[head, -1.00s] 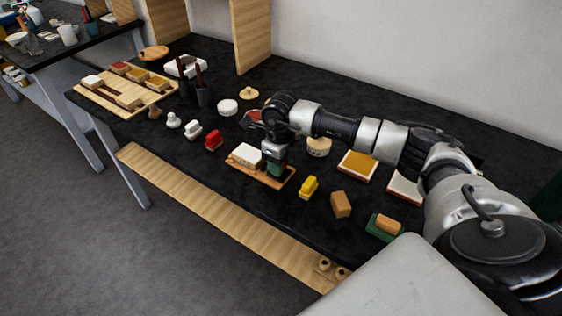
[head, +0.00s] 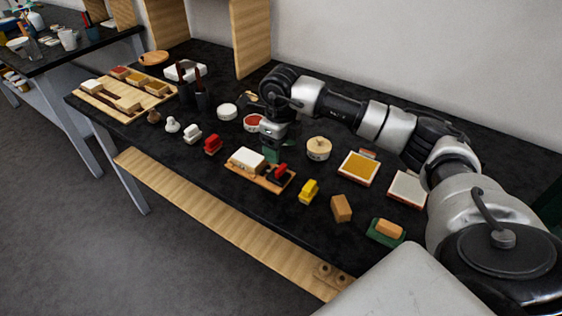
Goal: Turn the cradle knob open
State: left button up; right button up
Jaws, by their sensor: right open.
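The cradle (head: 249,174) is a wooden board on the dark table, with a white block (head: 247,159) on its left part. A small red and black part (head: 279,174), which looks like the knob, sits on its right part; its turn angle is too small to tell. My right gripper (head: 271,156) points down just behind the cradle, close to the red and black part and apart from it as far as I can see. It is open and nothing shows between its fingers. My left gripper is out of view.
A yellow block (head: 309,191), a tan block (head: 341,208) and a green-based block (head: 386,231) stand to the right. Red (head: 213,144) and white (head: 192,133) pieces stand left. A round lidded pot (head: 318,148) and an ochre-filled tray (head: 358,168) lie behind.

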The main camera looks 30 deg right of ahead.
aim_at(281, 167)
notch_tip(281, 167, up, 4)
jog(key=shift+r, duration=0.1)
dwell(0.6)
